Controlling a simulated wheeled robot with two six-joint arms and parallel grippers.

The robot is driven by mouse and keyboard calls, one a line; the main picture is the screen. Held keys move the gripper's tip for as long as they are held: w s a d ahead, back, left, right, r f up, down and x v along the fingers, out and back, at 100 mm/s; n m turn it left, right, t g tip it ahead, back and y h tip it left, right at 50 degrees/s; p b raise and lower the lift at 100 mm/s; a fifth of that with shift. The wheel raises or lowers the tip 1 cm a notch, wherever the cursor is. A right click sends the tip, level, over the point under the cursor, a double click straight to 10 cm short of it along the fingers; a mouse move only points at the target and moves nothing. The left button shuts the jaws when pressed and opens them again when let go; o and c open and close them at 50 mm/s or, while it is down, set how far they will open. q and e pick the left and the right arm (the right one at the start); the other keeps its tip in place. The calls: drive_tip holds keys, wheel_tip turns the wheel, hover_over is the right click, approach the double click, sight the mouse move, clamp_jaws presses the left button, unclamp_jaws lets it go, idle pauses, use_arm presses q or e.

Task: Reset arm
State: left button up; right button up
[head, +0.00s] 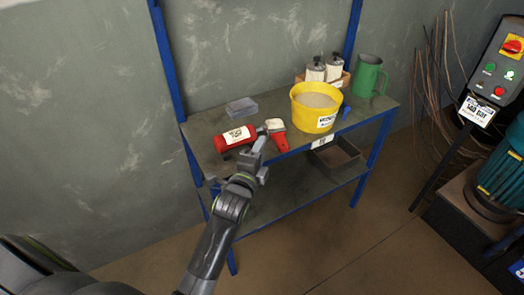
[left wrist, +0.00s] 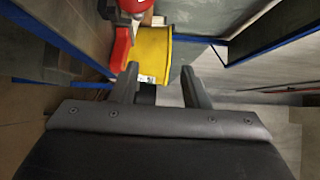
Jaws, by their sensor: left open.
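My left arm reaches up from the bottom of the head view. Its gripper (head: 264,138) is at the front edge of the blue-framed workbench (head: 205,150). In the left wrist view its two fingers (left wrist: 160,82) stand apart with nothing visibly held between them. A red cylinder with a white label (head: 237,136) lies on the bench left of the gripper. A red-handled tool with a pale head (head: 277,136) lies just right of it. I cannot tell whether the gripper touches either. My right gripper is in neither view.
On the bench stand a yellow bucket (head: 312,119), a grey box (head: 241,107), two dispenser bottles in a wooden holder and a green jug (head: 367,78). A dark tray (head: 335,157) sits on the lower shelf. A control panel (head: 497,75) stands right. Floor in front is open.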

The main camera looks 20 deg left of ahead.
use_arm(q)
drive_tip(key=s+a+f+n+g+y, duration=0.1)
drive_tip(key=s+a+f+n+g, duration=0.3)
drive_tip(key=s, duration=0.3)
drive_tip(key=s+a+f+n+g, duration=0.2)
drive_tip(key=s+f+n+g, duration=0.1)
drive_tip(key=s+f+n, duration=0.4)
drive_tip(key=s+a+f+n+g, duration=0.15)
drive_tip(key=s+n+g, duration=0.55)
drive_tip(key=s, duration=1.4)
wheel_tip(320, 180, down, 20)
drive_tip(key=a+g+p, duration=0.2)
drive_tip(key=p, duration=0.3)
drive_tip(key=s+d+f+h+p, duration=0.1)
drive_tip(key=s+f+p, duration=0.2)
drive_tip(key=s+f, duration=0.9)
drive_tip(key=s, duration=0.3)
drive_tip(key=shift+d+g, duration=0.3)
drive_tip(key=shift+g, duration=0.1)
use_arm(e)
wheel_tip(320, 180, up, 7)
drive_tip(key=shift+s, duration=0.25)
use_arm(q)
drive_tip(key=shift+f, duration=0.1)
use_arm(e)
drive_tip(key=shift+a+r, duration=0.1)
